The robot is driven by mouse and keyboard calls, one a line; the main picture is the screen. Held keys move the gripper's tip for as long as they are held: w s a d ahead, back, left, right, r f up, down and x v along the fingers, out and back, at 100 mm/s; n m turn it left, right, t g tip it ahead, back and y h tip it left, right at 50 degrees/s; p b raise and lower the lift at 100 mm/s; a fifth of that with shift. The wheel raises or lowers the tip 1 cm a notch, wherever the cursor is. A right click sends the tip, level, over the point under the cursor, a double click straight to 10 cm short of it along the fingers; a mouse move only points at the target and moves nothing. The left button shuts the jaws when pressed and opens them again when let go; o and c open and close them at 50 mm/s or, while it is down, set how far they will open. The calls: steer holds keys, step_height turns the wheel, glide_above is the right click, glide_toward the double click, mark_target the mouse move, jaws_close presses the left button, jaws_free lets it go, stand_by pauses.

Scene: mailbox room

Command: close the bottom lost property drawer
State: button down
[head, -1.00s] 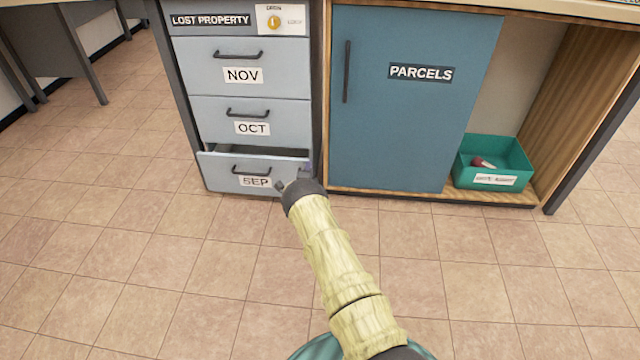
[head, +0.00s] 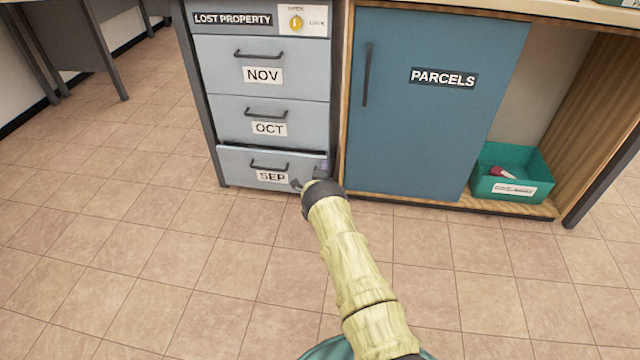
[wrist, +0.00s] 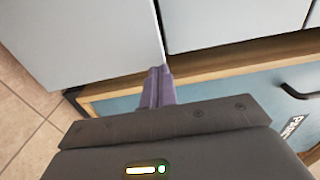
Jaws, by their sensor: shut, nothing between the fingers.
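The bottom lost property drawer, labelled SEP (head: 235,168), stands slightly out of the cabinet in the head view, with a thin dark gap along its top edge. Its black handle (head: 269,167) is to the left of my gripper (head: 322,168). The gripper is at the drawer front's right end, its purple fingers partly hidden by my wrist. In the wrist view the fingers (wrist: 158,75) are together and empty, against or very near the edge of the pale drawer front (wrist: 80,40). I cannot tell whether they touch it.
The OCT drawer (head: 225,118) and NOV drawer (head: 225,65) above are shut. A green bin (head: 490,185) sits in the open shelf beyond. The tiled floor (head: 200,270) in front is clear.

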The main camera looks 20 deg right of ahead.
steer(key=p+v, duration=0.7)
steer(key=v, duration=0.5)
steer(key=shift+s+p, duration=0.3)
steer(key=shift+s, duration=0.05)
steer(key=shift+a, duration=0.1)
steer(key=w+a+r+n+g+y+p, duration=0.1)
steer(key=a+r+n+y+p, duration=0.15)
steer(key=r, duration=0.45)
steer(key=w+a+r+n+g+y+p, duration=0.1)
steer(key=w+r+n+y, duration=0.1)
steer(key=r+n, duration=0.35)
steer(key=s+a+r+n+g+y+p, duration=0.1)
steer(key=s+r+n+g, duration=0.15)
steer(key=r, duration=0.35)
steer(key=s+a+r+n+g+y+p, duration=0.1)
steer(key=s+a+r, duration=0.15)
steer(key=r, duration=0.45)
steer(key=s+r+n+g+y+p, duration=0.1)
steer(key=s+r+n+g, duration=0.3)
steer(key=s, duration=1.3)
steer(key=s+a+r+n+g+p, duration=0.1)
steer(key=s+r+n+g+p, duration=0.2)
steer(key=s+r+n, duration=0.5)
steer(key=s+r+g, duration=0.1)
steer(key=s+r, duration=0.3)
steer(key=s, duration=0.5)
steer(key=shift+s+r+y+p, duration=0.2)
steer(key=shift+s+y+p, duration=0.1)
steer(key=shift+y+p, duration=0.1)
